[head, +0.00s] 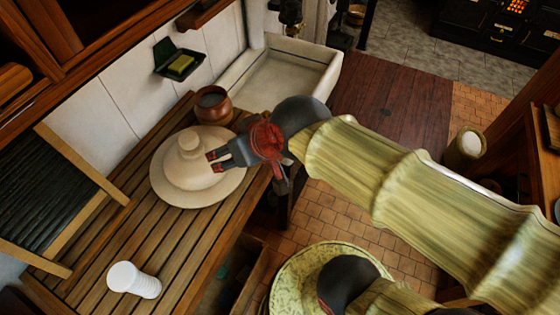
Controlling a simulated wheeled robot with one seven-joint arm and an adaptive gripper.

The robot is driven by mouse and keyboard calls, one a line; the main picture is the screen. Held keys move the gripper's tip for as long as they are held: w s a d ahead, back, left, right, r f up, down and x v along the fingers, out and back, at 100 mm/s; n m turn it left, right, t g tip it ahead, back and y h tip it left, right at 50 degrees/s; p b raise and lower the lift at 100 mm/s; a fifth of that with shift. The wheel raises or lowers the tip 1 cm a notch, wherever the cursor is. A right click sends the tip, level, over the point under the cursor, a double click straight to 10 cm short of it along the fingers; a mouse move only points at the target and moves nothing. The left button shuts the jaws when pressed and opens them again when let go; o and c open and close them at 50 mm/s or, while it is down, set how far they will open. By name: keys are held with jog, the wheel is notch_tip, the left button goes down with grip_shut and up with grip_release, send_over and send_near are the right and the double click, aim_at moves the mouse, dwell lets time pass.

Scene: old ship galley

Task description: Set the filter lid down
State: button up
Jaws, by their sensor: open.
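The filter lid (173,178) is a cream, round, domed piece with a wide flat brim and a knob (190,143) on top. It rests flat on the slatted wooden counter (150,235), near the back end. My gripper (213,162) reaches in from the right, with its red-tipped fingers open over the right side of the dome, beside the knob. I cannot tell whether the fingertips touch the dome.
A brown clay pot (213,105) stands just behind the lid. A white ribbed cup or stack of cups (134,280) stands at the counter's front. A washboard-like ribbed panel (45,205) lies at left, and a stone sink (285,75) is behind. Bare slats lie between lid and cup.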

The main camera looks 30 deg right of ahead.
jog(key=s+d+m+g+h, duration=0.1)
jog(key=s+d+h, duration=0.1)
jog(key=s+d, duration=0.5)
jog(key=shift+s+d+f+g, duration=0.15)
jog(key=shift+s+f+g, duration=0.05)
jog(key=shift+g, duration=0.2)
notch_tip(320, 180, down, 8)
jog(key=b, duration=0.8)
jog(key=shift+r, duration=0.2)
jog(key=shift+c, duration=0.2)
jog(key=shift+c, duration=0.5)
